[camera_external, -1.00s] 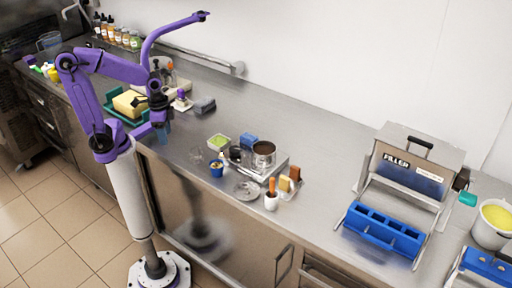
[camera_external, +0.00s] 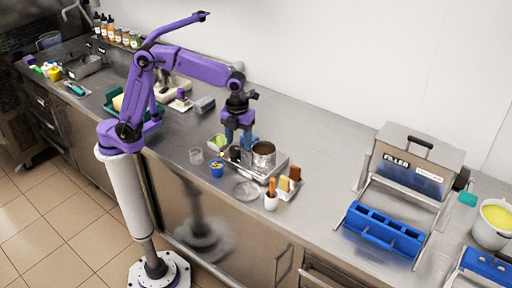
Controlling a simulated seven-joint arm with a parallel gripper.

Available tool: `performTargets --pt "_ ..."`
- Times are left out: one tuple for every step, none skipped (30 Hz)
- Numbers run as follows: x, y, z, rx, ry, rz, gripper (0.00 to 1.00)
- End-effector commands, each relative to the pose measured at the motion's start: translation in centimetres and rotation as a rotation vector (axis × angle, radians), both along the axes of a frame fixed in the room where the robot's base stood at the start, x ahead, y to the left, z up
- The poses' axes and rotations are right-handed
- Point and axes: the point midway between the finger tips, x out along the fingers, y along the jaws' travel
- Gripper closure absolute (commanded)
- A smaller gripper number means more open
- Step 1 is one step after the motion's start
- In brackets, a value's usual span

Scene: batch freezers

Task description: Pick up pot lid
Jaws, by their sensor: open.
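A flat, round grey disc that looks like the pot lid (camera_external: 246,190) lies on the steel counter, in front of a small steel pot (camera_external: 264,158) with dark contents. The pot stands on a small steel appliance or tray (camera_external: 281,163). My gripper (camera_external: 238,148) is open, pointing down above the counter just left of the pot and behind the lid. It holds nothing that I can see. The fingertips partly cover the small items behind them, and their exact height is hard to tell.
A blue cup (camera_external: 217,169), a clear glass (camera_external: 196,156), and a green-filled dish (camera_external: 217,143) stand left of the lid. A white cup with an orange-handled tool (camera_external: 271,197) stands to its right. The filler machine (camera_external: 415,165) is farther right, with bare counter between.

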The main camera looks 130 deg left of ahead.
Motion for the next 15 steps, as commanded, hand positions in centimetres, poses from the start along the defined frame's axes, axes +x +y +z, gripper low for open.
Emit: performTargets --pt "0.8 0.0 -0.1 -0.001 0.002 -0.064 0.46" --pt "1.2 0.0 0.0 0.0 0.001 -0.1 0.46" --pt "1.5 -0.1 -0.1 -0.001 0.002 -0.141 0.46" --pt "1.8 -0.1 -0.1 -0.001 0.002 -0.167 0.46" --pt "2.0 -0.2 -0.1 -0.001 0.002 -0.187 0.46" --pt "2.2 -0.2 -0.1 -0.001 0.003 -0.208 0.46" --pt "2.3 -0.2 -0.1 -0.001 0.003 -0.219 0.46" --pt "2.3 -0.2 -0.2 -0.001 0.003 -0.228 0.46" --pt "2.4 -0.2 -0.5 -0.002 0.004 -0.234 0.46" --pt "2.4 -0.3 -0.8 -0.003 0.005 -0.236 0.46" --pt "2.4 -0.3 -1.2 -0.003 0.006 -0.236 0.46" --pt "2.4 -0.3 -1.7 -0.003 0.006 -0.236 0.46" --pt "2.3 -0.3 -2.3 -0.004 0.007 -0.236 0.46" --pt "2.3 -0.3 -2.8 -0.004 0.006 -0.235 0.46" --pt "2.3 -0.3 -3.6 -0.004 0.007 -0.235 0.46"
